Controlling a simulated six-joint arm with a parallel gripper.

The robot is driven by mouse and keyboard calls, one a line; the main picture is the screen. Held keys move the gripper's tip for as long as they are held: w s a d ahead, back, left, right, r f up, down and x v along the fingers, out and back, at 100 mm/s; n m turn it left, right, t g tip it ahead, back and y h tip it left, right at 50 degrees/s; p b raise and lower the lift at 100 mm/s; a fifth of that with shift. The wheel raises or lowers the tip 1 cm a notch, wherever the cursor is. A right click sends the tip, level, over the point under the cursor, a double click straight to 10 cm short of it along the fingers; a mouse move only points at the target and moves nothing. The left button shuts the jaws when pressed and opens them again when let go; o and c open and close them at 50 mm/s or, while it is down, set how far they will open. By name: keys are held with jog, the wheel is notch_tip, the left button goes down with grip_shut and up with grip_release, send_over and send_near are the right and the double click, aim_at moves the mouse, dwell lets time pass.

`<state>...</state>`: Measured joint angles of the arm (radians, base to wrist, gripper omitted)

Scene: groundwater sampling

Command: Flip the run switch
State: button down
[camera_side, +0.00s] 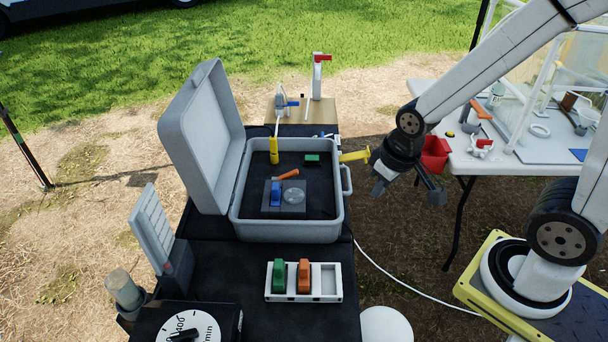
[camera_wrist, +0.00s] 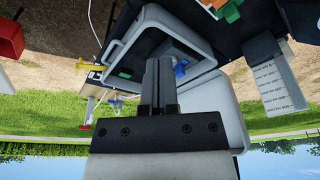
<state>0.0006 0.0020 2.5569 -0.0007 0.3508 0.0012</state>
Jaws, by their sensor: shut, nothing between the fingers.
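An open grey case (camera_side: 240,232) stands on the dark table, its lid tilted back. Inside it, a small grey panel (camera_side: 298,208) carries a blue rocker-like part (camera_side: 275,194), a clear round part (camera_side: 293,195) and an orange lever-like part (camera_side: 287,174). I cannot tell for certain which of these is the run switch. My gripper (camera_side: 378,189) hangs to the right of the case, apart from it and above ground level. In the wrist view my gripper (camera_wrist: 158,62) is shut and empty. The blue part (camera_wrist: 181,68) shows just beyond its fingers, and the fingers hide some of the case interior.
A yellow handle (camera_side: 355,156) sticks out right of the case. A white rack (camera_side: 333,284) with green and orange blocks sits in front. A dial (camera_side: 190,329) and an upright grey flap (camera_side: 153,228) are at front left. A white table (camera_side: 530,166) stands at right.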

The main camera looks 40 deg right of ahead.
jog(key=c, duration=1)
grip_release()
jog(key=o, duration=0.8)
jog(key=shift+w+d, duration=0.1)
jog(key=shift+w, duration=0.35)
jog(key=shift+c, duration=0.2)
jog(key=shift+o, duration=1.2)
jog(key=w+d+m, duration=0.2)
jog(key=w, duration=0.7)
jog(key=shift+w+d+f+h, duration=0.15)
jog(key=shift+w+f+h, duration=0.15)
jog(key=shift+w+f, duration=0.1)
jog(key=m+h, duration=0.3)
jog(key=m, duration=0.4)
send_near(312, 160)
jog(key=shift+s+d+f+t, duration=0.1)
jog(key=shift+s+d+t, duration=0.05)
jog(key=shift+d+t, duration=0.15)
jog(key=shift+f, duration=0.1)
jog(key=shift+y, duration=0.3)
jog(key=shift+x, duration=3.7)
